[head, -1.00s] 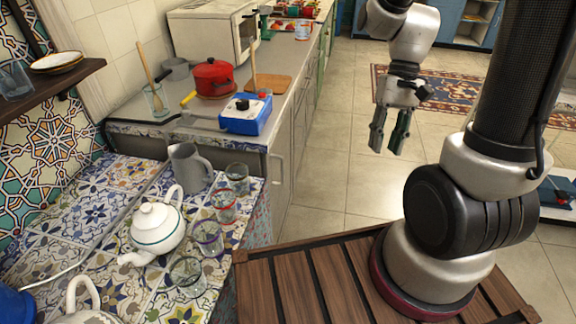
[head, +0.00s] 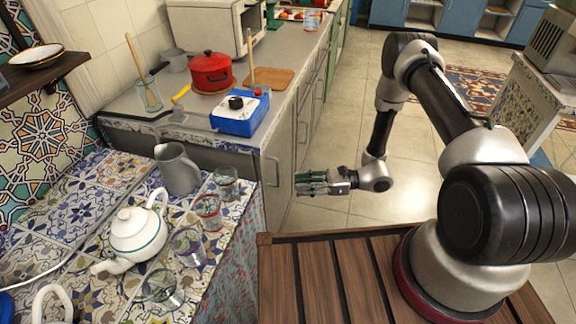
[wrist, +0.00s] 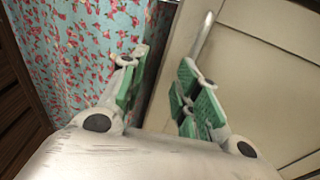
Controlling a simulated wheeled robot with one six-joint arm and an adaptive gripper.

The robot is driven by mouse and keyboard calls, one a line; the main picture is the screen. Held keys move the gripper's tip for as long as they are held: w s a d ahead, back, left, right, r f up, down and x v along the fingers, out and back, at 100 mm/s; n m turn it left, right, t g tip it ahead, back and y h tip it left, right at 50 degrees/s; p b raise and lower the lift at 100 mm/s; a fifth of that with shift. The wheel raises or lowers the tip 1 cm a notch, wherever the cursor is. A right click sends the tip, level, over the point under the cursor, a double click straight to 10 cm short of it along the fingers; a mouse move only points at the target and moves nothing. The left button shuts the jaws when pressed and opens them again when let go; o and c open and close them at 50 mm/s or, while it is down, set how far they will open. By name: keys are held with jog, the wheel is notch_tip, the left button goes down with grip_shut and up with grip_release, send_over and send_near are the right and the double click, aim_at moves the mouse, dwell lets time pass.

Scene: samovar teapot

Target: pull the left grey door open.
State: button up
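The left grey door (head: 286,160) is the nearest cabinet front under the grey worktop, beside the tiled counter, and looks shut. Its upright bar handle (head: 275,172) shows just left of my gripper (head: 300,183). My gripper is open and empty, with its green-padded fingers pointing left towards the door. In the wrist view the grey door (wrist: 255,62) fills the right side. The handle (wrist: 203,36) appears beyond my gripper (wrist: 163,78), just above the right fingertip; its lower end is partly hidden by that finger. I see no clear contact.
A flowered curtain (wrist: 80,45) hangs left of the door under the tiled counter. The tiled counter bears a white teapot (head: 137,235), a grey jug (head: 178,168) and several glasses. A blue box (head: 240,112) stands on the worktop. Tiled floor (head: 350,130) is clear beyond my gripper.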

jog(key=w+r+m+t, duration=0.1)
jog(key=w+r+t, duration=0.1)
jog(key=w, duration=0.2)
send_over(279, 184)
jog(key=shift+w+y, duration=0.3)
grip_shut()
